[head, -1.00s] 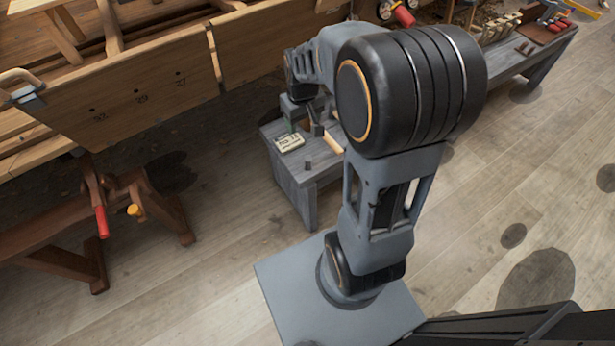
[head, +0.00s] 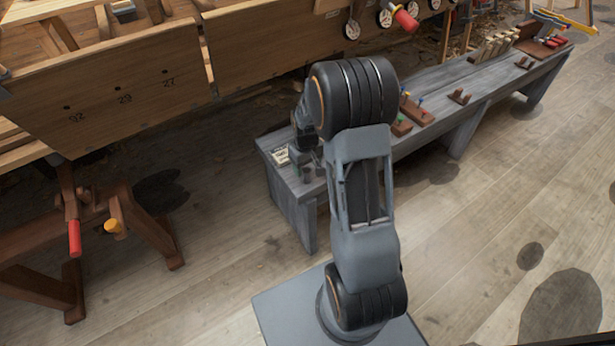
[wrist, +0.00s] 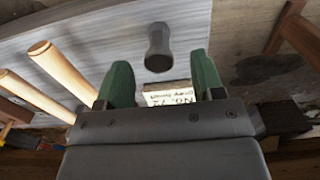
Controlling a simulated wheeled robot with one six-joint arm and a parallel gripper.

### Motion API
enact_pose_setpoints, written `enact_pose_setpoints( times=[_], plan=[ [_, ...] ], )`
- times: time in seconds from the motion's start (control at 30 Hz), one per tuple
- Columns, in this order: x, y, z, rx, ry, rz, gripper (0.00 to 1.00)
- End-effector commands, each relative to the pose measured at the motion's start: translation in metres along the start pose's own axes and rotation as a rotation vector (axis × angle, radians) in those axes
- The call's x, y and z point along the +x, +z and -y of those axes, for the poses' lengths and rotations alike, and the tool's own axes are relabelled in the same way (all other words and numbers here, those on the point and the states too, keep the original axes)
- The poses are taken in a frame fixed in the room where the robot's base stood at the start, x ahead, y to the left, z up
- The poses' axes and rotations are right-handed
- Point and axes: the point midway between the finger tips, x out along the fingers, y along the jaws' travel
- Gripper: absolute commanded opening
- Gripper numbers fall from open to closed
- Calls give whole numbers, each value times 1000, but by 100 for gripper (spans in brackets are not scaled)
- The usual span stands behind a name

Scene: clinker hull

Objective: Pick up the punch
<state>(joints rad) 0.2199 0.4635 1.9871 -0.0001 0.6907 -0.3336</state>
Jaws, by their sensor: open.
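The punch, a short dark grey cylinder (wrist: 158,48), stands on the grey bench just ahead of my fingertips in the wrist view. In the head view it shows as a small dark stub (head: 306,174) at the bench's near left end. My gripper (wrist: 162,78) is open, with its two green fingers apart and nothing held between them. It points at the punch, which lies beyond the fingertips, roughly centred between them.
A lettered card (wrist: 168,95) lies on the bench, seen between the fingers. Wooden handles (wrist: 62,70) lie to the left in the wrist view. The long grey bench (head: 440,110) carries several tools on brown blocks. A planked hull (head: 120,85) stands behind, a brown trestle (head: 140,240) to the left.

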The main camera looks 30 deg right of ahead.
Motion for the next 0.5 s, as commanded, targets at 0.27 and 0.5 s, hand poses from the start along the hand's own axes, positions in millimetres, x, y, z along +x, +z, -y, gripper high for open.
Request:
enact_pose_setpoints(
  times=[0.27, 0.5],
  plan=[
    [16, 1, 0, 0, -1, 2, 62],
    [49, 1, -1, 0, -1, 3, 62]
  ],
)
